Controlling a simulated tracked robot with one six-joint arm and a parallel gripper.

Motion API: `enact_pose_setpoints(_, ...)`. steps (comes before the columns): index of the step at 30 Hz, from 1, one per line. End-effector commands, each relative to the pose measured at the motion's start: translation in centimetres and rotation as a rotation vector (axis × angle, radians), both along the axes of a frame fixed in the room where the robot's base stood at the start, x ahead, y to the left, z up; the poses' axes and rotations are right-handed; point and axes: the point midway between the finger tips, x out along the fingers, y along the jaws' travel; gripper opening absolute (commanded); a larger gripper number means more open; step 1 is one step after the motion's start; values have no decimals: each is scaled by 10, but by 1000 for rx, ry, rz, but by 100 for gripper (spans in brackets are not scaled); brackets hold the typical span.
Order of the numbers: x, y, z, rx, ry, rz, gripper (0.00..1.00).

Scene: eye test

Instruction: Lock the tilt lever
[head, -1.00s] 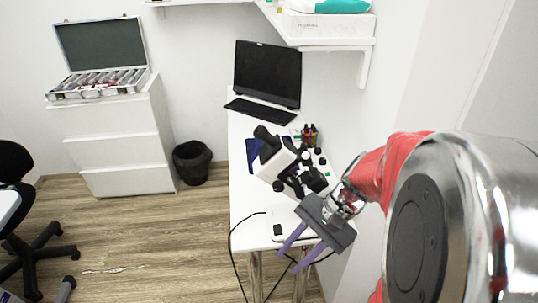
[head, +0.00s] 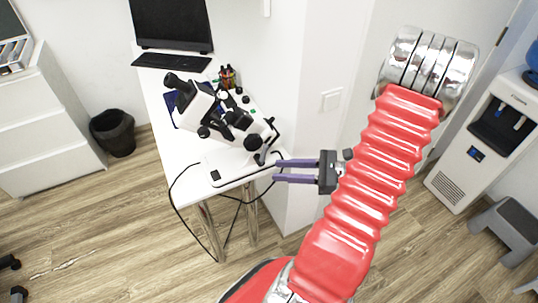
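A white and black microscope (head: 200,101) stands on the white desk, its eyepieces toward the upper left and its white base (head: 222,172) near the desk's front edge. I cannot clearly make out a tilt lever on it; small dark knobs and parts show on its body and right side. My gripper (head: 275,171) has two purple fingers pointing left, spread apart with an empty gap. Its fingertips appear at the right end of the microscope base, below the dark parts. I cannot tell whether they touch anything.
A black cable (head: 170,188) hangs off the front. A white wall (head: 308,110) stands right of the desk; a water dispenser (head: 485,140) is far right.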

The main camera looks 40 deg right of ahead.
Motion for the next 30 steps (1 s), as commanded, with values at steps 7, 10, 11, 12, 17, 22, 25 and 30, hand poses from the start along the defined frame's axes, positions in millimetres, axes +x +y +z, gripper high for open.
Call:
enact_pose_setpoints(7,-29,-56,-25,193,-49,-266,31)
enact_pose_setpoints(10,-35,-67,-31,228,-62,-319,31)
enact_pose_setpoints(11,-37,-69,-31,234,-65,-329,31)
enact_pose_setpoints(12,-38,-70,-32,239,-66,-336,31)
enact_pose_setpoints(17,-38,-71,-32,243,-69,-341,31)
enact_pose_setpoints(22,-38,-71,-32,242,-68,-340,31)
enact_pose_setpoints(25,-36,-70,-32,241,-67,-339,31)
enact_pose_setpoints(30,-26,-67,-32,241,-68,-337,31)
